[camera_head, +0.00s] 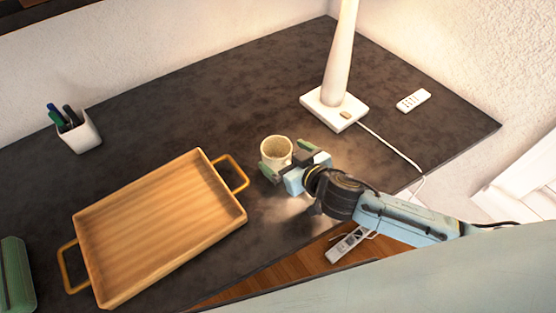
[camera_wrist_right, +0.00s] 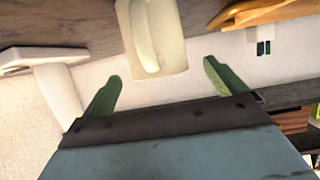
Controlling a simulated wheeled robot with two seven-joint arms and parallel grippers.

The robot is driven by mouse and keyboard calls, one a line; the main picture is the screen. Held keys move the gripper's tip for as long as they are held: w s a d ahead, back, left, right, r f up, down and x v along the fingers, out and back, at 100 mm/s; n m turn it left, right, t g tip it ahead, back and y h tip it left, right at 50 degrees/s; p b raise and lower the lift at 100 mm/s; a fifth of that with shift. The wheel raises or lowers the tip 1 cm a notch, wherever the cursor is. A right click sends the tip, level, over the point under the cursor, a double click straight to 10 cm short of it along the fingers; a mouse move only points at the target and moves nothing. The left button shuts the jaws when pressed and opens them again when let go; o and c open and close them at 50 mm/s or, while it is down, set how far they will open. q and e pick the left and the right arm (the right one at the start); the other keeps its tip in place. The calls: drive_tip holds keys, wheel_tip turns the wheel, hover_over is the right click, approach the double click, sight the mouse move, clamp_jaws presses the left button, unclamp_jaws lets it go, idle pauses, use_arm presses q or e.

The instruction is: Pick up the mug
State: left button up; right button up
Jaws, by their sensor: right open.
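A cream mug (camera_head: 276,152) stands upright on the dark table, right of the wooden tray. My right gripper (camera_head: 284,160) reaches in from the right beside the mug, with its fingers open. In the right wrist view the mug (camera_wrist_right: 152,38) shows just beyond and between the two green fingertips (camera_wrist_right: 160,78), with its handle towards the gripper. The fingers do not appear to touch it. The left gripper is not in view.
A wooden tray (camera_head: 160,230) with handles lies left of the mug. A white lamp base (camera_head: 333,108) and a remote (camera_head: 413,100) are at the back right. A pen cup (camera_head: 78,133) is at the left. Bare table (camera_head: 200,110) lies behind the mug.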

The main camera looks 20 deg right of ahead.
sight(269, 145)
drive_tip(key=x, duration=0.4)
drive_tip(key=shift+f, duration=0.15)
drive_tip(key=shift+d, duration=0.1)
drive_tip(key=shift+c, duration=0.3)
drive_tip(key=c, duration=1.2)
